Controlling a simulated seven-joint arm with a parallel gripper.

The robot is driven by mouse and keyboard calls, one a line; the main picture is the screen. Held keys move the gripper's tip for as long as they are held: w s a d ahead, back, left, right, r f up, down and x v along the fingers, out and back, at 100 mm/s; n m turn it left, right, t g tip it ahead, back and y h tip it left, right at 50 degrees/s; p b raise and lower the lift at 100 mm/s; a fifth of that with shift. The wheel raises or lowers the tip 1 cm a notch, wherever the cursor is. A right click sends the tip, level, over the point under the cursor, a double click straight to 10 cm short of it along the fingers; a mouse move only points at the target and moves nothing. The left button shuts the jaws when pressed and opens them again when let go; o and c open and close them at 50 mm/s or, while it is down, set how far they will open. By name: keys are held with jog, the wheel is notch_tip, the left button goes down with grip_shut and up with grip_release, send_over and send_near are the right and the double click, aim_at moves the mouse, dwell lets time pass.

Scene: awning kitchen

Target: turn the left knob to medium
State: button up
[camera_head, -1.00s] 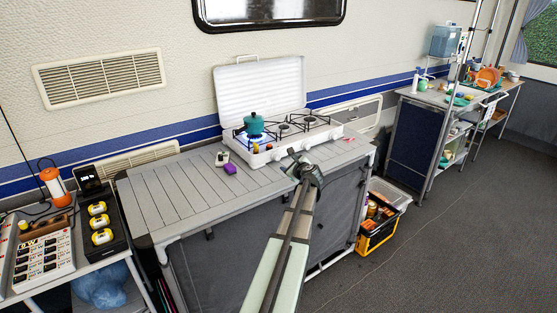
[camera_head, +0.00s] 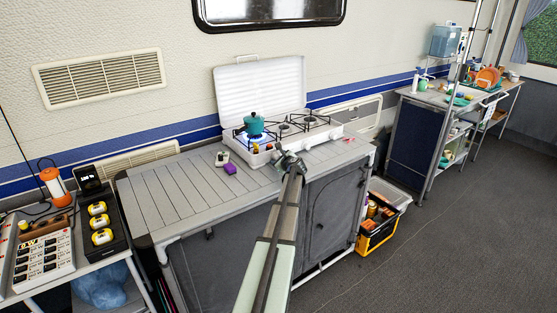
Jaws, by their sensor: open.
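A white camping stove (camera_head: 308,139) with a raised lid stands at the back of the slatted table. Small yellow-orange knobs show on the left part of its front face; the left knob (camera_head: 256,148) is one of them. Its setting is too small to read. A blue flame shows under the teal pot (camera_head: 253,123) on the left burner. My gripper (camera_head: 280,155) is at the stove's front, to the right of the left knob and apart from it. It looks empty, and its jaws are open. It hides part of the stove's front.
A purple block (camera_head: 230,169) and a small grey-white item (camera_head: 222,158) lie on the slatted table (camera_head: 165,198) left of my gripper. The table's left part is clear. A side table with a lantern (camera_head: 55,187) and chargers stands at the left.

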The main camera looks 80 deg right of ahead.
jog(key=shift+w+d+f, duration=0.15)
jog(key=shift+w+d, duration=0.05)
jog(key=shift+d, duration=0.1)
jog(key=c, duration=1)
jog(key=shift+o, duration=0.2)
jog(key=shift+n+g+h, duration=0.4)
jog(key=shift+n+h, duration=0.3)
jog(key=shift+n, duration=0.3)
jog(key=o, duration=0.7)
jog(key=shift+o, duration=1.3)
